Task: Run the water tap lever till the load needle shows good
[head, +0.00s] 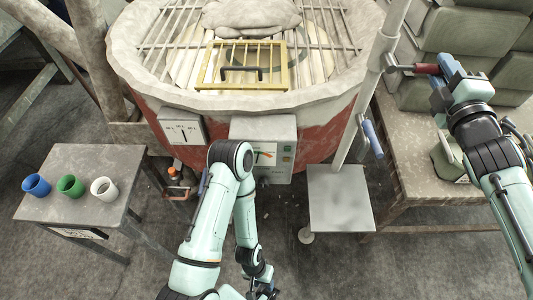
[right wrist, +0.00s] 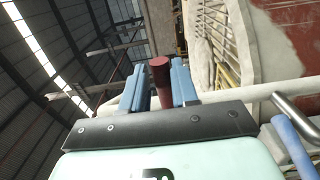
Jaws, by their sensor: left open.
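A red-handled lever (head: 425,69) sticks out to the right from the upright pipe (head: 360,100). A blue-handled lever (head: 372,137) hangs lower on the pipe; neither lever is labelled readably. A second gauge (head: 265,155) has a coloured arc. My left gripper (head: 262,287) is low at the bottom edge, open.
The round vat (head: 120,60) carries a grate with a yellow frame (head: 287,75). A side table (head: 60,165) at left holds blue, green and white cups. A grey square plate (head: 340,200) stands below the pipe. A bench (head: 420,150) with stacked grey-green blocks is at right.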

